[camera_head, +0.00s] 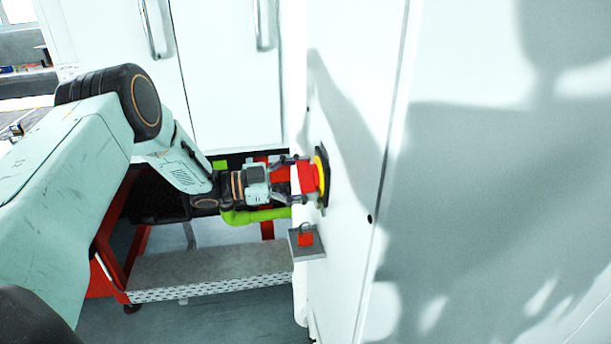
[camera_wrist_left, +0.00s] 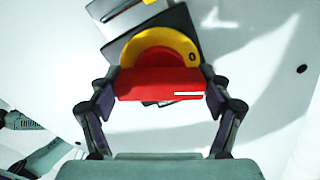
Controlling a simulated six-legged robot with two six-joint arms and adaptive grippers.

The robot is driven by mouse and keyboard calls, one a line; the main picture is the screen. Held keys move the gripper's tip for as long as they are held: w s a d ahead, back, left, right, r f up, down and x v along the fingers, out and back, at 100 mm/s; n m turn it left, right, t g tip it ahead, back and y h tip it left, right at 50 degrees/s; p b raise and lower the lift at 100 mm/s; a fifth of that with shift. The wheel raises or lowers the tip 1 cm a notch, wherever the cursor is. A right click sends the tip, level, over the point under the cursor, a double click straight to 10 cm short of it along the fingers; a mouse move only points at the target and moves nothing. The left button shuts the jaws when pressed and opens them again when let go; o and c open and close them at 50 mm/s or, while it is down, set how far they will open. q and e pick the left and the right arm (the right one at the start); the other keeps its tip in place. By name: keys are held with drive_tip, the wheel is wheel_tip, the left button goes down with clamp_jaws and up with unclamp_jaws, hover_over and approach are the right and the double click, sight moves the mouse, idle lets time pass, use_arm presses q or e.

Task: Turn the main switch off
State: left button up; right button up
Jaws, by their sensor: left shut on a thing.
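The main switch has a red handle (camera_head: 308,179) on a yellow disc (camera_head: 321,174) with a dark backing plate, fixed to a white cabinet panel. In the left wrist view the red handle (camera_wrist_left: 160,84) lies across the picture, with a white mark near its right end. The yellow disc (camera_wrist_left: 160,46) behind it carries a "0" at its right side. My left gripper (camera_head: 298,177) is shut on the red handle. In the left wrist view its two fingers (camera_wrist_left: 161,92) press on the handle's two ends. My right gripper is not in view.
A small grey shelf (camera_head: 309,252) with a red padlock (camera_head: 305,238) sticks out of the panel just below the switch. A red-framed cart (camera_head: 205,267) stands under my left arm. White cabinet doors (camera_head: 222,70) stand behind. Open floor shows at the bottom.

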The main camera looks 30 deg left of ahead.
use_arm(q)
drive_tip(key=n, duration=0.4)
drive_tip(key=shift+n+p, duration=0.4)
idle(0.4)
drive_tip(key=o, duration=0.8)
drive_tip(key=shift+c, duration=0.2)
drive_tip(key=o, duration=0.4)
drive_tip(key=shift+s+a, duration=0.15)
drive_tip(key=shift+c, duration=0.2)
drive_tip(key=v, duration=1.1)
drive_tip(key=shift+s+a, duration=0.25)
drive_tip(key=shift+a, duration=0.05)
